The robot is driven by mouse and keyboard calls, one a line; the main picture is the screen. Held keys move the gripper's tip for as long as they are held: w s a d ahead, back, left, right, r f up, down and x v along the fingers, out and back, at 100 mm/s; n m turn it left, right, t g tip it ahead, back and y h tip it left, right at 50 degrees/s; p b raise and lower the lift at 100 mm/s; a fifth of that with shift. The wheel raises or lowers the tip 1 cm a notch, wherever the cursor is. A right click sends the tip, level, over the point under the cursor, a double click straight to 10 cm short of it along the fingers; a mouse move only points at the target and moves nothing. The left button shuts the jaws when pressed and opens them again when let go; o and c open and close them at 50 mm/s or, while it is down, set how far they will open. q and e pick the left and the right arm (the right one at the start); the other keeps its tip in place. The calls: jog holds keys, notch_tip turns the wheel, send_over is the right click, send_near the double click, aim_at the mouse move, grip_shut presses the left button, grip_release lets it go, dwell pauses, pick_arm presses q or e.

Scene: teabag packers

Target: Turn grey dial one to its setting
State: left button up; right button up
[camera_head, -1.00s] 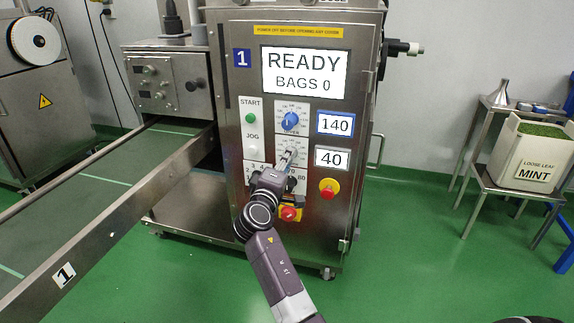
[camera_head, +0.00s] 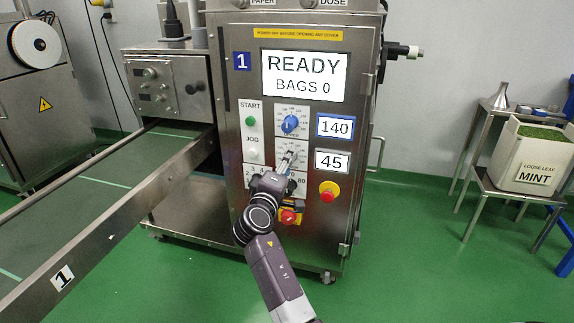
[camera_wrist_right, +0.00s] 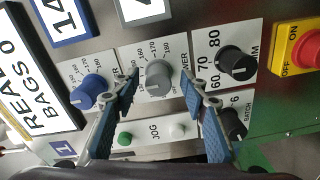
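Grey dial one (camera_wrist_right: 158,77) is on the front panel of machine 1, seen in the right wrist view. The grey-framed readout (camera_head: 332,161) beside the dial shows 45. My left gripper is not in view.
The blue dial (camera_head: 290,124) is just above, beside a blue-framed readout (camera_head: 335,127) showing 140. Black dials (camera_wrist_right: 236,63) and the red emergency button (camera_head: 329,190) are close by. The screen (camera_head: 304,75) reads READY, BAGS 0. A conveyor (camera_head: 150,195) runs at left.

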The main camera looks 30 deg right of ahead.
jog(key=v, duration=0.7)
jog(key=shift+s+a, duration=0.15)
jog(key=shift+a, duration=0.05)
dwell(0.4)
